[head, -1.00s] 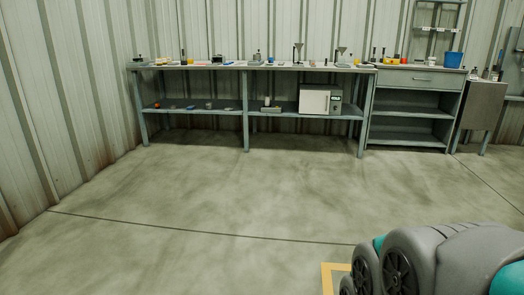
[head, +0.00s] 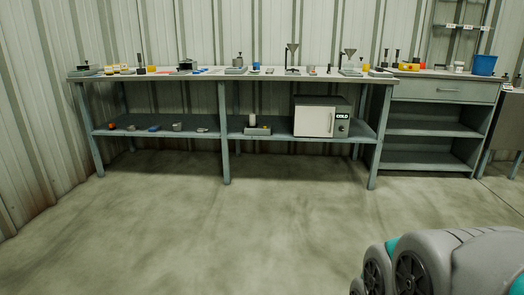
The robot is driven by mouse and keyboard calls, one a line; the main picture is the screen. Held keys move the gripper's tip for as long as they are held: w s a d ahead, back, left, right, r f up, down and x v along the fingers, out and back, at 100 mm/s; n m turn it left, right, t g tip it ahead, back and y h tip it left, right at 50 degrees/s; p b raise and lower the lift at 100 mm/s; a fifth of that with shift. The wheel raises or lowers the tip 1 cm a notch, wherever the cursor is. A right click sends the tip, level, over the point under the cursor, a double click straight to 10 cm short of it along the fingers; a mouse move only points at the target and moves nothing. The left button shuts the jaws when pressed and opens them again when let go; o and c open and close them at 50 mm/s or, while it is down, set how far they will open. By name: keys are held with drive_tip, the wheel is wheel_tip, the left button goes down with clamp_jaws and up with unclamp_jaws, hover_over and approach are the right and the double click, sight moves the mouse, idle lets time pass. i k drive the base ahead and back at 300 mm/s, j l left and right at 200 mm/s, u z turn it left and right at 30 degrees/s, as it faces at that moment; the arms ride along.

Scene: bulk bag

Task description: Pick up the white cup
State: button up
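Small items stand along the long workbench (head: 150,77) ahead, too small to identify surely. A small white, cup-like thing (head: 459,67) stands on top of the drawer cabinet at the right, beside a blue bin (head: 484,65). A white upright cylinder (head: 252,119) stands on the bench's lower shelf, at a small grey device (head: 258,130). I cannot tell which of these, if either, is the white cup. My gripper is not in view; only a grey and teal part of my own body shows at the bottom right.
A white-doored box marked COLD (head: 318,117) sits on the lower shelf. The drawer cabinet (head: 430,120) with open shelves adjoins the bench at the right. Bench legs (head: 225,150) reach the floor. The concrete floor (head: 200,240) before the bench is clear.

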sight(251, 116)
drive_tip(key=i+u, duration=0.1)
drive_tip(key=i, duration=0.55)
drive_tip(key=i+l+u, duration=0.1)
drive_tip(key=i, duration=0.55)
drive_tip(key=i+l, duration=0.2)
drive_tip(key=i, duration=0.5)
drive_tip(key=i+j+z, duration=0.15)
drive_tip(key=i+j, duration=0.6)
drive_tip(key=i+j+z, duration=0.2)
drive_tip(key=i+j, duration=0.65)
